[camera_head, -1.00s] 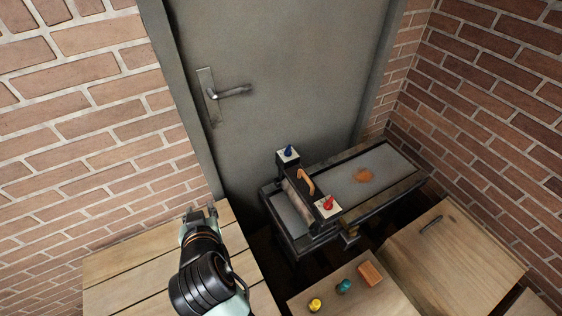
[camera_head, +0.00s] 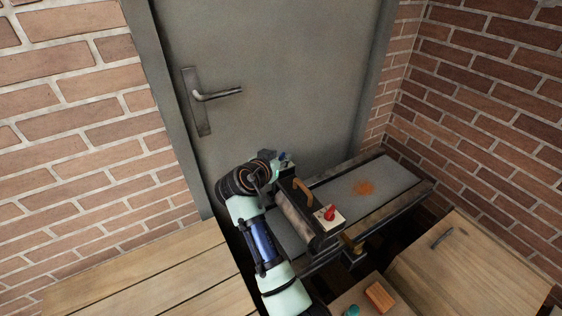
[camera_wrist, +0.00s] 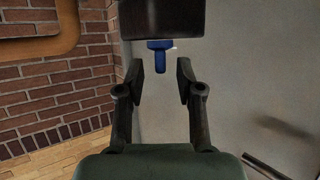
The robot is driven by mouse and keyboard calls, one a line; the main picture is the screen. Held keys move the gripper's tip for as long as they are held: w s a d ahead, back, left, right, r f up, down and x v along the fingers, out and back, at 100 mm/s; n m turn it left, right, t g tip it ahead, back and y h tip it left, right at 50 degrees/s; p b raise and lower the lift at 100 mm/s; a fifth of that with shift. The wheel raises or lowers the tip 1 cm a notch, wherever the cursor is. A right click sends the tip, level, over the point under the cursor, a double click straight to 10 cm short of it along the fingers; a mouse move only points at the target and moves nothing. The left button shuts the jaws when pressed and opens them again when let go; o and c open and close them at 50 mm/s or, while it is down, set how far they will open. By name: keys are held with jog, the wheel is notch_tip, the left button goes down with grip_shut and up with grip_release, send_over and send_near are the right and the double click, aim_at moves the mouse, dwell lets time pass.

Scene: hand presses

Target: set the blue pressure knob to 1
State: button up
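The blue pressure knob (camera_wrist: 159,57) shows in the wrist view, below a dark block (camera_wrist: 162,20) and between the fingertips of my gripper (camera_wrist: 160,80). The fingers are spread, with a visible gap on each side of the knob. In the head view the blue knob (camera_head: 283,155) is mostly hidden behind my gripper (camera_head: 276,158), at the left rear of the press (camera_head: 307,220). The dial marks around the blue knob cannot be read. The red knob (camera_head: 330,213) on its white plate at the front of the press is in plain view.
A tan curved handle (camera_head: 302,191) stands on the press between the knobs. The grey press bed (camera_head: 365,180) carries an orange patch. A grey door (camera_head: 270,70) is behind. Wooden tables (camera_head: 150,275) stand at the front left and right (camera_head: 470,260).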

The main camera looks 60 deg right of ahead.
jog(key=shift+x, duration=0.95)
grip_shut()
jog(key=shift+w+f+m+g+b, duration=0.15)
jog(key=shift+f+m+g+b, duration=0.4)
jog(key=shift+b, duration=0.7)
jog(key=shift+r+m+g+b, duration=0.2)
jog(key=shift+m+g+b, duration=0.45)
jog(key=shift+g+b, duration=0.2)
jog(key=shift+r+m+g, duration=0.2)
jog(key=shift+m+g, duration=0.1)
jog(key=shift+g, duration=0.1)
